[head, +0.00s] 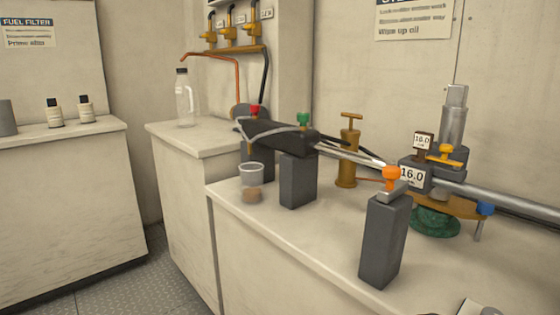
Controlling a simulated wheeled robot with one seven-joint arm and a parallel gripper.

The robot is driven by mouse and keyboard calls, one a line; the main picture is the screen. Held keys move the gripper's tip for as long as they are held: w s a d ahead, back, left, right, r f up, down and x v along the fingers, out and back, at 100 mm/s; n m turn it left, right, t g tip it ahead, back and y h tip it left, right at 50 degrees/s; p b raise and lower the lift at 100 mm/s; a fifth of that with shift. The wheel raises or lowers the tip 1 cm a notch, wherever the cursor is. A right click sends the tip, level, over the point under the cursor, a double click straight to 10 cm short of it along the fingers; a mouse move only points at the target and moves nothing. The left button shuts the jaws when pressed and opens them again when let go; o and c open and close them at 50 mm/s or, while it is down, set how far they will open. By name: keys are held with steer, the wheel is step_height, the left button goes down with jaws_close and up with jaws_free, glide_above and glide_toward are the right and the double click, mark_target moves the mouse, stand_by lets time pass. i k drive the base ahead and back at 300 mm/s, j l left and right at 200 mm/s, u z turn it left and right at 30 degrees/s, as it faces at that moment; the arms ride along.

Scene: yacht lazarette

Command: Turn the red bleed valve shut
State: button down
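The red bleed valve (255,111) is a small red knob on top of the far left end of a black cylinder (275,135). The cylinder lies level across two dark grey blocks on the bench. The red knob stands clear, with nothing touching it from above; its exact turn cannot be told at this size. A green knob (303,119) stands at the other end of the same cylinder. My gripper is not in view.
A clear cup (251,183) with brownish liquid stands below the cylinder's front. A brass pump (349,150) stands behind. A clear bottle (185,100) stands further left.

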mark_target(254, 108)
steer(key=i+j, duration=0.15)
steer(key=j, duration=0.15)
steer(key=i+j, duration=0.15)
steer(key=j, duration=0.15)
steer(key=i+j, duration=0.1)
steer(key=j, duration=0.25)
steer(key=i+j, duration=0.15)
steer(key=j, duration=0.15)
